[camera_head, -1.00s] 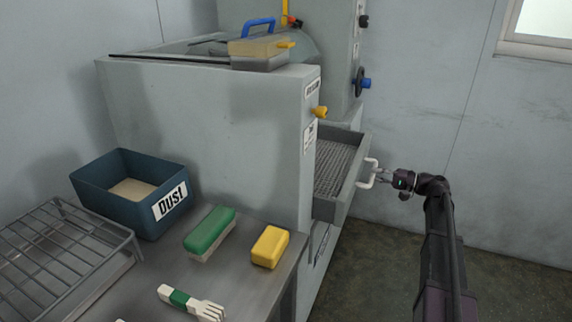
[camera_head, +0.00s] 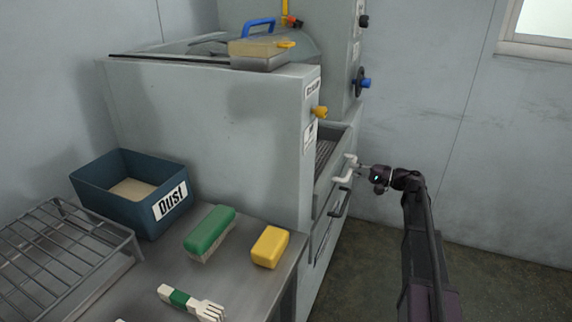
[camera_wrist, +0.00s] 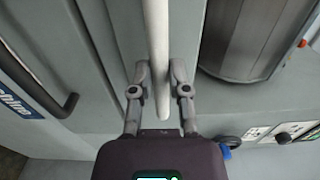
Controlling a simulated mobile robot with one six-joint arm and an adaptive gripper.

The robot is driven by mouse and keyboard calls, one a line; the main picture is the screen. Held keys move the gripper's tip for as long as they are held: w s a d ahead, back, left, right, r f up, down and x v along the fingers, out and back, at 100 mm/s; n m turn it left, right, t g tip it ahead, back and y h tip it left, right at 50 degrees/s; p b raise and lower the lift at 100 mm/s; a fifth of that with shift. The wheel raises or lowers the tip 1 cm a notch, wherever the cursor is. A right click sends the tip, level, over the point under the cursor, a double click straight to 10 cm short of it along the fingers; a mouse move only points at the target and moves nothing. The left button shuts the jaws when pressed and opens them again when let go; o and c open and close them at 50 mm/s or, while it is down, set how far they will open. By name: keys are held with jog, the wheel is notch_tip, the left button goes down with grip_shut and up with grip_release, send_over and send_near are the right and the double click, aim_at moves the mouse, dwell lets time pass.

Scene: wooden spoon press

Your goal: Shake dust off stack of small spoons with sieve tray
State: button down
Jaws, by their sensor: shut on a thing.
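A grey drawer (camera_head: 333,153) with a ridged or mesh floor sticks a little out of the side of the large machine. My gripper (camera_head: 364,170) is at the white handle (camera_head: 346,168) on the drawer front. In the wrist view my gripper (camera_wrist: 160,76) has its two fingers on either side of the white bar (camera_wrist: 158,45), shut on it. A shallow tan-and-grey tray with a blue handle (camera_head: 260,52) rests on top of the machine; I cannot tell if it is the sieve tray. I cannot make out any spoons.
A dark handle (camera_head: 339,204) sits below the drawer. The metal table holds a blue dust bin (camera_head: 118,205), a wire rack (camera_head: 60,250), a green brush (camera_head: 209,230), a yellow block (camera_head: 270,246) and a fork-like brush (camera_head: 192,303). Floor right of the machine is open.

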jog(key=v, duration=0.7)
jog(key=shift+d, duration=0.1)
jog(key=x, duration=0.7)
dwell(0.4)
jog(key=v, duration=0.7)
dwell(0.4)
